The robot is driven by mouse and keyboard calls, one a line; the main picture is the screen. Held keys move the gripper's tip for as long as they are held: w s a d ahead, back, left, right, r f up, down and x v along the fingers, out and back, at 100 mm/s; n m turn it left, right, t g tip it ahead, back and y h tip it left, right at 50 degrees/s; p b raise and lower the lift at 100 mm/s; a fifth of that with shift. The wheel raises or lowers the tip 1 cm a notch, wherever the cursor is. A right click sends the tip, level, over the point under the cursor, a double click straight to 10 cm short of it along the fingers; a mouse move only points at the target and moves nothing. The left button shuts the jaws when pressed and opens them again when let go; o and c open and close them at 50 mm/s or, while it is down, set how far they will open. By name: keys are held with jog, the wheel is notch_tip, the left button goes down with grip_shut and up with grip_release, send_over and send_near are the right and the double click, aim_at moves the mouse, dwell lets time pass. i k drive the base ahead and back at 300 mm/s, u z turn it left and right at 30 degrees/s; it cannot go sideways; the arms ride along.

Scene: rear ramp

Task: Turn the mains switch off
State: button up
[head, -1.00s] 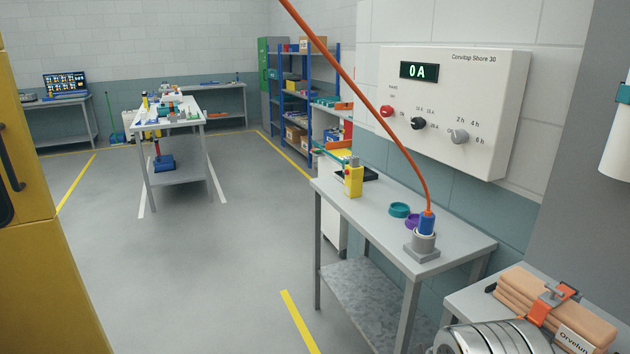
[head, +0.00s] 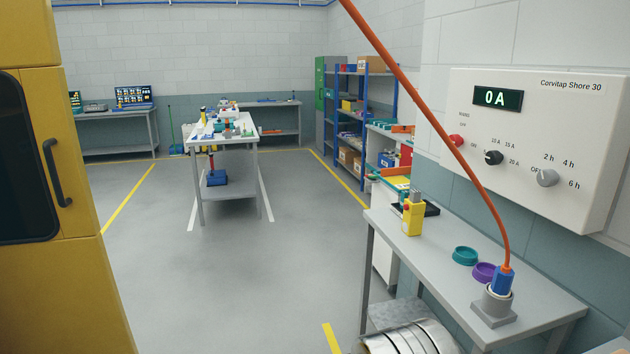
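The mains switch (head: 457,140) is a small red knob at the left of a white wall panel (head: 600,125) marked Corvitap Shore 30. Small labels that seem to read MAINS, OFF and ON sit around it. I cannot tell which way it points. The panel's display (head: 497,98) reads 0A. A black knob (head: 494,158) with 10 A, 15 A and 20 A marks and a grey knob (head: 547,177) with OFF, 2 h, 4 h and 6 h marks are to its right.
An orange cable (head: 430,113) crosses just in front of the panel's left edge, down to a blue plug (head: 503,280) in a grey socket on a table (head: 440,270). The floor (head: 240,285) between is clear.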

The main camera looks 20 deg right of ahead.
aim_at(457, 140)
jog(key=u, duration=0.45)
jog(key=i, duration=2.2)
jog(key=z, duration=0.35)
jog(key=i, duration=0.65)
jog(key=z, duration=1.1)
jog(key=i, duration=0.75)
jog(key=z, duration=0.45)
